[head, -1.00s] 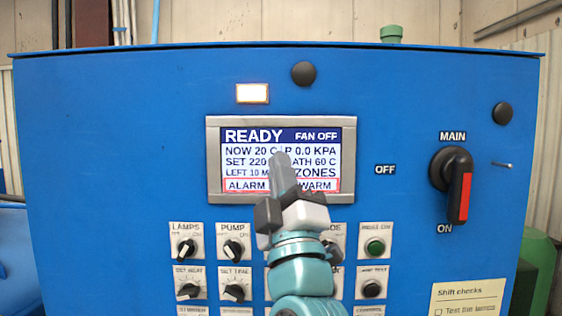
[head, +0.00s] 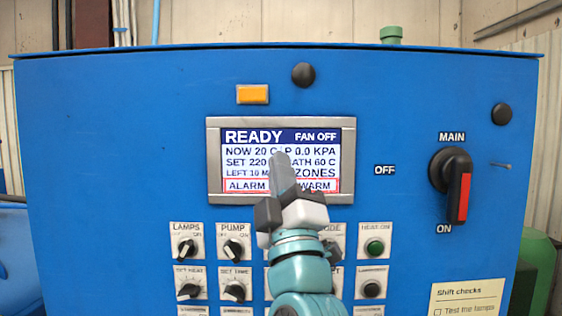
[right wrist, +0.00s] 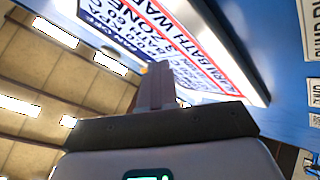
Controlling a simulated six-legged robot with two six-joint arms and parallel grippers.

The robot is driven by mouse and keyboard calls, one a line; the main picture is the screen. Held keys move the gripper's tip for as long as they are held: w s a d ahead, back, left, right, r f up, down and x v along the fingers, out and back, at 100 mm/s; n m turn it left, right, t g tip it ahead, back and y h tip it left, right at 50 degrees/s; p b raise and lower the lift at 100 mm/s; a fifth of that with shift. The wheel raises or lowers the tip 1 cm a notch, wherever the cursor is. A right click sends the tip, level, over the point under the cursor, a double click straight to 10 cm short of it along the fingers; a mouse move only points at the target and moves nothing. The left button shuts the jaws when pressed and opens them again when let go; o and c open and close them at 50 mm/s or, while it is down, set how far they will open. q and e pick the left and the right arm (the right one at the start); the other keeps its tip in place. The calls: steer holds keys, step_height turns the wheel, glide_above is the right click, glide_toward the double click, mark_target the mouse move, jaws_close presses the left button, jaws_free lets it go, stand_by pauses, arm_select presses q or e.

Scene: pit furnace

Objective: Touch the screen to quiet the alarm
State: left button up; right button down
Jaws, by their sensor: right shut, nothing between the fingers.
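The screen (head: 235,162) sits in a grey frame on the blue panel in the head view. It reads READY, FAN OFF, and a red-outlined ALARM ... WARM line runs along its bottom. My right gripper (head: 281,160) is shut and empty, its fingers pointing up in front of the middle of the screen and hiding part of the text. In the right wrist view the shut fingers (right wrist: 157,75) reach toward the screen (right wrist: 120,30), seen at a steep angle. I cannot tell whether the fingertips touch it. My left gripper is not in view.
An amber lamp (head: 253,94) sits above the screen. Rows of knobs and buttons, such as the PUMP knob (head: 233,248), lie below it. The MAIN switch (head: 455,185) stands out at the right, its handle down toward ON. A paper note (head: 465,298) is at lower right.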

steer(key=shift+s, duration=0.1)
steer(key=shift+s+f+b, duration=0.1)
steer(key=shift+s+b, duration=0.25)
steer(key=shift+b, duration=0.2)
steer(key=shift+s, duration=0.25)
steer(key=s+b, duration=0.2)
steer(key=s, duration=0.3)
steer(key=shift+b, duration=0.4)
